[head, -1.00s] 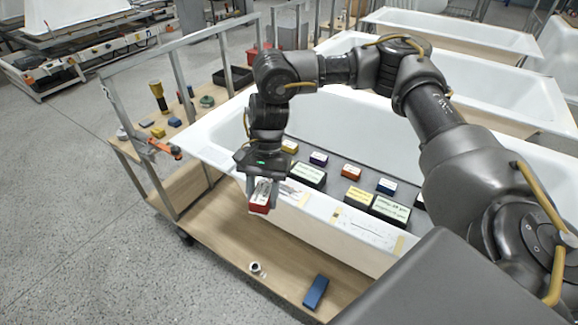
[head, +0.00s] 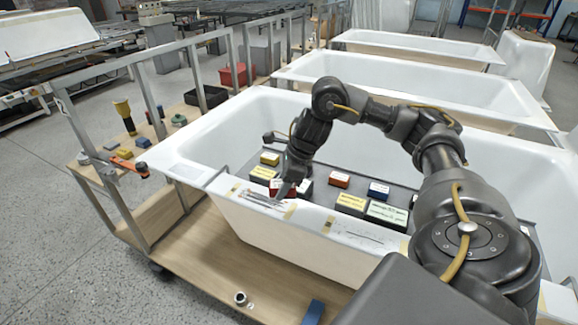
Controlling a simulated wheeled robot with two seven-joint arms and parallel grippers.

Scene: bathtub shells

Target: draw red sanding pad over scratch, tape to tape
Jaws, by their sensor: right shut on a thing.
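My right gripper (head: 287,186) is shut on the red sanding pad (head: 280,191), low over the tub's near ledge (head: 310,217). The pad is partly hidden by the fingers, and I cannot tell whether it touches the surface. Dark scratch lines (head: 260,200) run on the ledge between a yellowish tape (head: 235,188) at the left and another tape (head: 290,210) at the right. The pad is near the right-hand tape, just behind the scratch. A second, fainter scratch (head: 362,236) lies further right, between tapes (head: 328,224) and (head: 404,246). My left gripper is out of view.
Labelled blocks stand on a grey board behind the ledge, among them a yellow one (head: 350,202), an orange-red one (head: 339,179) and a blue one (head: 378,190). A side shelf at left holds a torch (head: 124,115) and an orange tool (head: 130,165). A ring (head: 240,298) lies below.

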